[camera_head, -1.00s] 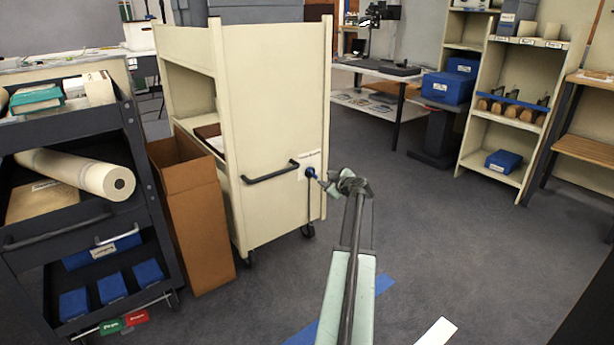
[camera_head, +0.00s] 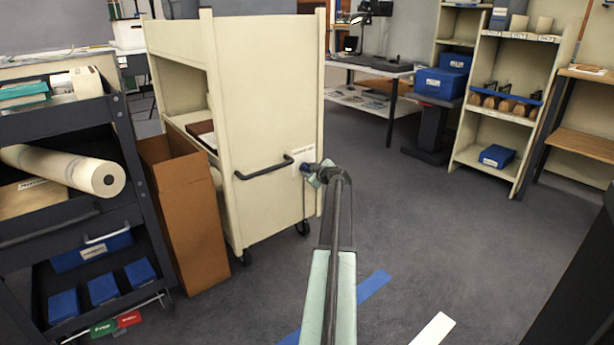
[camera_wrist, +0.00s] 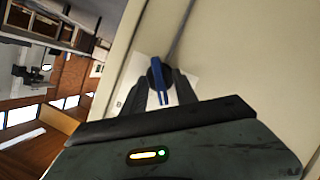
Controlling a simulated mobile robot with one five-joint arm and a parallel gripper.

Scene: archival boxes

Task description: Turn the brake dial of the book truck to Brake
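The cream book truck (camera_head: 262,130) stands left of centre in the head view, with a dark handle on its end panel. A white label plate (camera_head: 303,158) is on that panel to the right of the handle. In the wrist view, the blue dial (camera_wrist: 158,78) has a lever-like grip and sits on the white plate (camera_wrist: 190,82). My gripper (camera_wrist: 158,88) is at the dial, with one dark finger on each side of it. Whether the fingers touch the dial is not clear. In the head view my gripper (camera_head: 314,172) hides most of the dial. The label's wording is unreadable.
A brown open carton (camera_head: 185,215) stands against the truck's left side. A dark cart (camera_head: 70,225) with a paper roll is at the far left. Cream shelves (camera_head: 510,100) stand at the back right.

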